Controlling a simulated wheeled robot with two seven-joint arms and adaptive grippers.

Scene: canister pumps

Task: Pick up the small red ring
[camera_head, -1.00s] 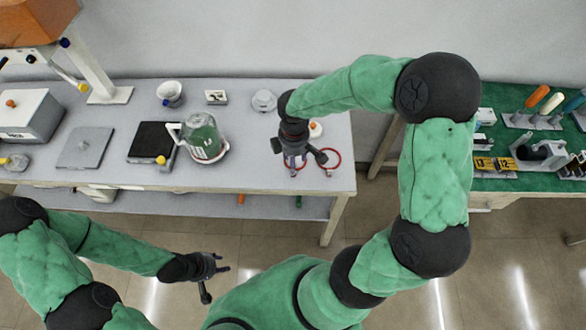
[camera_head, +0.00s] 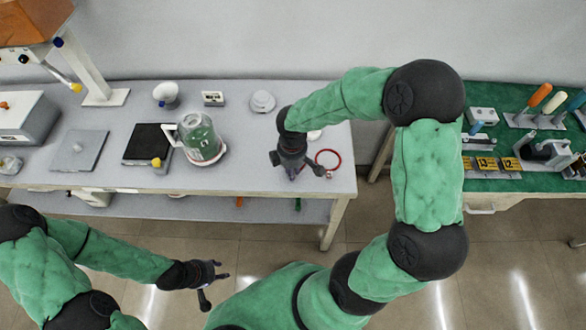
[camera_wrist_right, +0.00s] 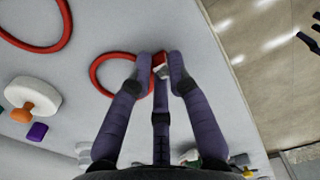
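The small red ring (camera_wrist_right: 94,72) lies on the grey bench top in the right wrist view. My right gripper (camera_wrist_right: 160,57) is over its side, with red showing between the fingertips. A gap shows between these fingers, and I cannot tell if they touch the ring. In the head view my right gripper (camera_head: 296,174) points down at the bench's right end and hides the small ring. A larger red ring (camera_head: 340,158) lies just right of it; it also shows at the wrist view's upper left (camera_wrist_right: 69,30). My left gripper (camera_head: 216,272) is open and empty in front of the bench.
A white round piece with an orange part (camera_wrist_right: 34,96) lies near the rings. A green-filled glass jug (camera_head: 203,142), a black-topped plate (camera_head: 151,142) and a white round part (camera_head: 262,101) stand on the bench (camera_head: 240,170). A green-topped table (camera_head: 512,183) is at the right.

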